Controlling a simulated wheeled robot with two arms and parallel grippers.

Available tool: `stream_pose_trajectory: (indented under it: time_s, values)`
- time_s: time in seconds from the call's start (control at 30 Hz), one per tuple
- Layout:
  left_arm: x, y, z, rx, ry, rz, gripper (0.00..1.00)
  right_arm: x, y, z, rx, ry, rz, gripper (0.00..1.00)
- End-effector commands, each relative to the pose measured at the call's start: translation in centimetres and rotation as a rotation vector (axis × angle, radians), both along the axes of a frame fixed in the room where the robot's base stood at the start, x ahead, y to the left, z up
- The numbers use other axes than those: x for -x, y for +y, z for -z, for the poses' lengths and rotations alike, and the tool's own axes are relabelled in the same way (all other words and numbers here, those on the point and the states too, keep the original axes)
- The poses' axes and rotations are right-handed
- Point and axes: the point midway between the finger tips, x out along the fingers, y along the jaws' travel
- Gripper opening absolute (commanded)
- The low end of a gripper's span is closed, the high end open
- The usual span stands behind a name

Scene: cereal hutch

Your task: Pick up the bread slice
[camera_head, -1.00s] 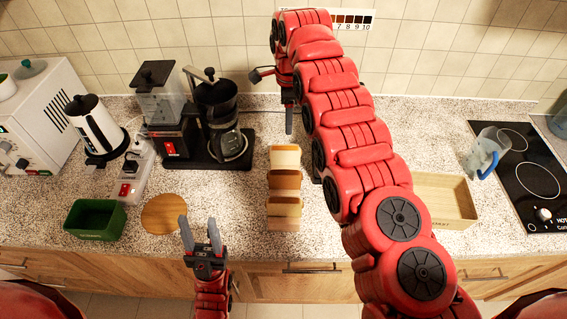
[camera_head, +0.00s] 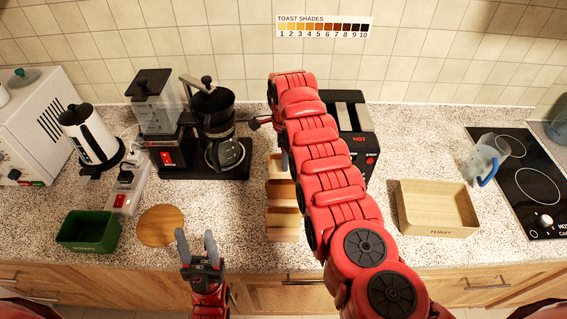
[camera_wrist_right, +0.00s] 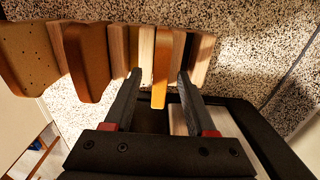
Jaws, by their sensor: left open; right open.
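Bread slices stand upright in a wooden rack (camera_head: 283,236) at the middle of the counter. A brown slice (camera_head: 280,188) and a tan front slice (camera_head: 283,213) show in the head view. The rear slice is mostly hidden by my right arm. In the right wrist view this slice (camera_wrist_right: 162,75) stands between wooden dividers, with the brown slice (camera_wrist_right: 88,65) and tan slice (camera_wrist_right: 28,62) to its left. My right gripper (camera_wrist_right: 159,73) is open, its fingertips either side of the near slice; contact cannot be told. My left gripper (camera_head: 196,238) is open and empty near the counter's front edge.
A black toaster (camera_head: 350,112) stands behind my right arm. A coffee maker (camera_head: 222,130), round wooden board (camera_head: 160,225) and green box (camera_head: 88,232) are to the left. A wooden toast tray (camera_head: 437,222) and a jug (camera_head: 487,157) on the cooktop are to the right.

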Motion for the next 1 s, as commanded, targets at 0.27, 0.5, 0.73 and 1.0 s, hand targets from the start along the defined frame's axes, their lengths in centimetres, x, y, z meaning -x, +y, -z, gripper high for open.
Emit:
stream_pose_trajectory:
  time_s: [0.27,0.5,0.73,1.0]
  values:
    - [0.0,0.0,-0.4,0.0,0.001,0.0,0.5,0.0,0.0,1.5,0.0,0.0,0.0,0.56]
    - [0.0,0.0,-0.4,0.0,0.001,0.0,0.5,0.0,0.0,1.5,0.0,0.0,0.001,0.27]
    - [0.0,0.0,-0.4,0.0,0.001,0.0,0.5,0.0,0.0,1.5,0.0,0.001,0.001,0.0]
    - [0.0,0.0,-0.3,0.0,0.001,0.0,0.5,0.0,0.0,1.4,0.0,0.0,0.001,0.0]
